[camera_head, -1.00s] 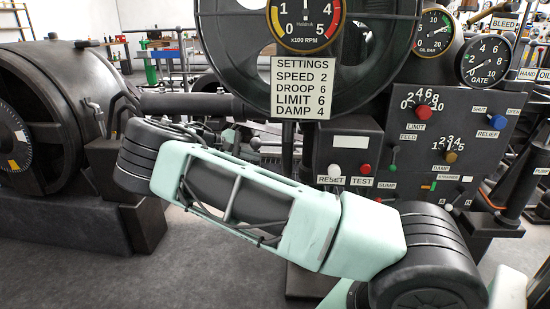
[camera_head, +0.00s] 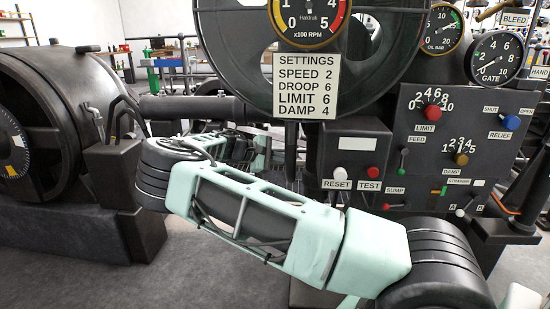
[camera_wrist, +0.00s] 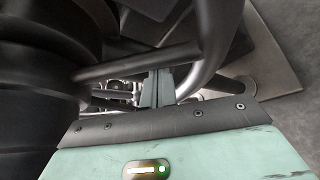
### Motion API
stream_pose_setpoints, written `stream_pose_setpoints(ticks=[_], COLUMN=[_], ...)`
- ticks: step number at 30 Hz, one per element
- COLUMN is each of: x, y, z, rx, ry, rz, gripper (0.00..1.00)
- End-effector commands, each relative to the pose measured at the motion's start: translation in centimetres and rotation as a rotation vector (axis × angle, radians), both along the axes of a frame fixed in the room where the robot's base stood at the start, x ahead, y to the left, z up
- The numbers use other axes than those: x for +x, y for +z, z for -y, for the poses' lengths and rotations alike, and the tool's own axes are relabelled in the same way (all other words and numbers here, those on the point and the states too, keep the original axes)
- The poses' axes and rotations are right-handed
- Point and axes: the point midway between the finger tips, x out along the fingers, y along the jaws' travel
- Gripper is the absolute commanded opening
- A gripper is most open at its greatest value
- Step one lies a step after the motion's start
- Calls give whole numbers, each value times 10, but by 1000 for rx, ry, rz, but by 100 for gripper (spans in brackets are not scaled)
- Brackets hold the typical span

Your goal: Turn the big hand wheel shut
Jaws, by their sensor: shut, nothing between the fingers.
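In the wrist view a dark, smooth curved bar (camera_wrist: 222,45) bends past the right side of my gripper (camera_wrist: 160,88), with a straight dark bar (camera_wrist: 135,63) meeting it from the left. They look like the rim and a spoke of a hand wheel, but only part is in view. My narrow fingers are shut and empty, close beside the curved bar; I cannot tell whether they touch it. In the head view my fingers are hidden behind my arm, and I cannot clearly pick out the hand wheel.
A large dark wheel (camera_head: 225,70) stands behind the settings sign (camera_head: 307,85). A control panel (camera_head: 400,165) with knobs and small levers is at right. A big dark drum casing (camera_head: 40,85) is at left. Grey floor (camera_head: 215,262) lies open at the lower left.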

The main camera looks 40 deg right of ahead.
Motion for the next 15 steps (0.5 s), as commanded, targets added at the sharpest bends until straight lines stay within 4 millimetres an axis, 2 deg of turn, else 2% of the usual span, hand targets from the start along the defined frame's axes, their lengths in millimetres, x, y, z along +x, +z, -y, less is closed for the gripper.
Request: stream_pose_setpoints(ticks=[9,15], x=[-1,-3], y=[0,10], z=[1,-1], rx=[1,24], ry=[0,-3], rz=[-1,-17], gripper=[0,0])
